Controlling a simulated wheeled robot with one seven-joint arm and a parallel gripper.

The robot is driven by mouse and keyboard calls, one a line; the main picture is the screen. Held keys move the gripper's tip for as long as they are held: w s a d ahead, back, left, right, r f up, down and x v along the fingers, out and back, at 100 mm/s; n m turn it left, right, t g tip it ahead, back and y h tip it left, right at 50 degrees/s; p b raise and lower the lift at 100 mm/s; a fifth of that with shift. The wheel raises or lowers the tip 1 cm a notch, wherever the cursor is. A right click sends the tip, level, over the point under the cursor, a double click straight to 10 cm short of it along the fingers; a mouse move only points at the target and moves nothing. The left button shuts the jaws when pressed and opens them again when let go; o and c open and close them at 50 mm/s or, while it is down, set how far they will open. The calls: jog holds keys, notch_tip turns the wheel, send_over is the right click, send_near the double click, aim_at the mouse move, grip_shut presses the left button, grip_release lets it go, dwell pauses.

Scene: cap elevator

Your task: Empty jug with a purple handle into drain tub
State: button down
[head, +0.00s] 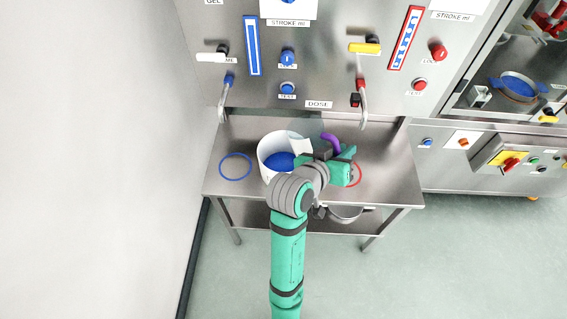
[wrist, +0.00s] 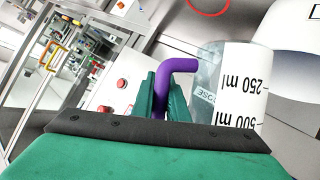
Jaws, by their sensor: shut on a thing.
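My gripper (head: 330,160) is shut on the purple handle (head: 331,143) of a clear jug (head: 314,127). The handle also shows between the fingers in the wrist view (wrist: 179,67). There the jug (wrist: 205,75) has a white scale strip marked 250 ml and 500 ml, with its print upside down. The white drain tub (head: 263,155) stands on the steel table with blue inside. The jug is at the tub's right rim, partly over it in the head view. I cannot tell how far it is tilted or what is in it; my wrist hides part of both.
A blue ring (head: 222,165) marks the steel table (head: 390,165) left of the tub, and a red ring (head: 358,174) lies at right, partly behind my gripper. Above stands a panel with two spouts, a blue-tipped one (head: 224,100) and a red-tipped one (head: 363,105).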

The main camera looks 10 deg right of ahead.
jog(key=shift+w+a+f+m+t+y, duration=0.2)
jog(key=shift+f+m+t+y, duration=0.1)
jog(key=shift+f+m+t, duration=0.3)
jog(key=f+m, duration=0.1)
jog(key=w+a+f+m+t, duration=0.1)
jog(key=shift+w+f, duration=0.15)
jog(key=shift+f, duration=0.15)
dwell(0.3)
